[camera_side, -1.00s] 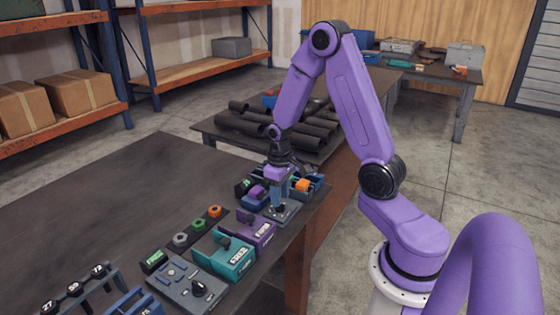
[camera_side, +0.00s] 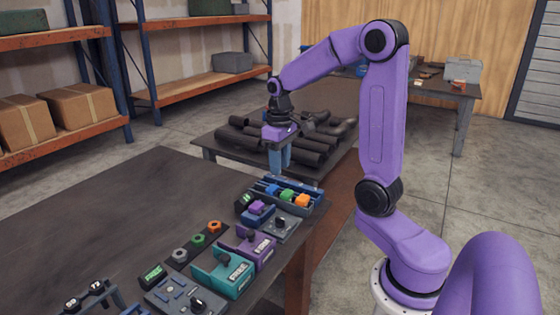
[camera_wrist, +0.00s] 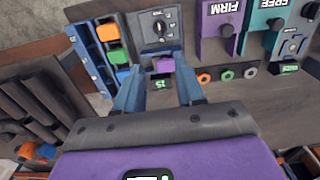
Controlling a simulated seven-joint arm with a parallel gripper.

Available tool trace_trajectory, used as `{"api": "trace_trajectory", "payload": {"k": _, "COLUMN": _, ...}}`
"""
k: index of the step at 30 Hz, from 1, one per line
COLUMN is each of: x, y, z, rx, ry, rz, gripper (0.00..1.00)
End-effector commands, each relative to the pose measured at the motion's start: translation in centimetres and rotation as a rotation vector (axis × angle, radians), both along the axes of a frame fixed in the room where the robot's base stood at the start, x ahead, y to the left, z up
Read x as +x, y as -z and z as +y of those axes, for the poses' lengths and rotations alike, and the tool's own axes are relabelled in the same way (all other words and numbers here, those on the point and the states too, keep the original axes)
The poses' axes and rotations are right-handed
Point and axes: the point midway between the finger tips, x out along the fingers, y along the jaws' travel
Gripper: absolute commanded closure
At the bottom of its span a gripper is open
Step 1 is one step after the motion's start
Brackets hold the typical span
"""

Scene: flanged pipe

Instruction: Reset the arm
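My gripper (camera_side: 279,170) hangs in the air above the far end of the dark workbench (camera_side: 120,215), fingers pointing down. In the wrist view its two blue fingers (camera_wrist: 158,68) stand apart with nothing held between them. Below them is a purple block (camera_wrist: 165,65) in a small blue holder, also seen in the side view (camera_side: 257,207). A grey box with a black dial (camera_side: 280,225) sits just nearer, clear of the gripper.
A blue tray (camera_side: 316,207) holds blue, green and orange blocks. A purple FIRM box (camera_side: 250,252), a teal FREE box (camera_side: 222,273) and a row of colored nuts (camera_side: 198,240) lie nearer. Dark pipes (camera_side: 240,140) lie on the table behind. The bench's left is clear.

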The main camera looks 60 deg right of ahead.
Motion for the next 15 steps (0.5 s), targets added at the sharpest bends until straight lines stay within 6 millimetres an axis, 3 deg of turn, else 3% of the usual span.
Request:
{"api": "trace_trajectory", "payload": {"k": 11, "x": 0.0, "y": -0.2, "z": 0.1, "rx": 0.000, "ry": -0.003, "rz": 0.000, "gripper": 0.62}}
{"api": "trace_trajectory", "payload": {"k": 15, "x": -0.3, "y": -0.1, "z": 1.5, "rx": 0.000, "ry": -0.048, "rz": -0.002, "gripper": 0.62}}
